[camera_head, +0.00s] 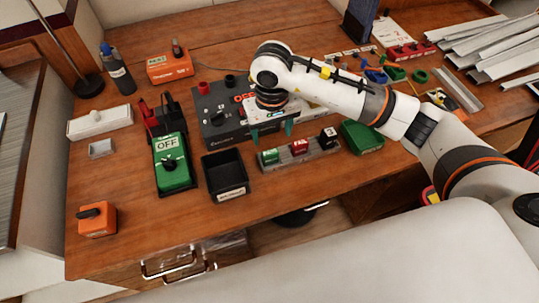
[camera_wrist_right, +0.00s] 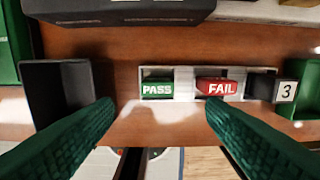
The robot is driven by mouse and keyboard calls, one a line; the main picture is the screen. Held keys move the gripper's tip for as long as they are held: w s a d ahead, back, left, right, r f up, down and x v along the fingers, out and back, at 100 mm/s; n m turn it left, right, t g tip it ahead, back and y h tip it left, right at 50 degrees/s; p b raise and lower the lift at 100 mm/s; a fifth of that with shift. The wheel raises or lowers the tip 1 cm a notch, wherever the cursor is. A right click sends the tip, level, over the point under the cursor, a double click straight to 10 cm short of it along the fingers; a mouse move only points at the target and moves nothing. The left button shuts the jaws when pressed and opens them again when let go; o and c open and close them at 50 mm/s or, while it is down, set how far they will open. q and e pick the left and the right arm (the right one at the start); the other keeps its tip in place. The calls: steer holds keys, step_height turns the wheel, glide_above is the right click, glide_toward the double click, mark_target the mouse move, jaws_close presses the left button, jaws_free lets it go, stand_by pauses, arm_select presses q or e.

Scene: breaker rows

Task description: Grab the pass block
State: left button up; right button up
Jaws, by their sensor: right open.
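The green pass block (camera_head: 269,157) sits at the left end of a grey rack (camera_head: 285,165) near the table's front. In the right wrist view, the pass block (camera_wrist_right: 157,89) shows its white PASS lettering. The red fail block (camera_head: 299,147) is in the middle of the rack, and a black block marked 3 (camera_head: 328,138) is at its right end. My right gripper (camera_head: 272,133) is above and behind the rack with its fingers apart and nothing between them. In the wrist view, its green fingers (camera_wrist_right: 160,112) lie to either side of the pass block. My left gripper is not in view.
An open black bin (camera_head: 225,187) stands left of the rack, and a green tray (camera_head: 362,140) stands right of it. A dark panel (camera_head: 212,123) with knobs is behind, partly under my arm. A green OFF switch box (camera_head: 172,170) is further left. The front-left table is mostly clear.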

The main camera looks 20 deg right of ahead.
mark_target(270, 152)
step_height(270, 152, down, 3)
steer(key=shift+f, duration=0.15)
steer(key=shift+a+f+p, duration=0.15)
steer(key=shift+f+p, duration=0.85)
steer(key=shift+f, duration=1.7)
steer(key=c, duration=1.1)
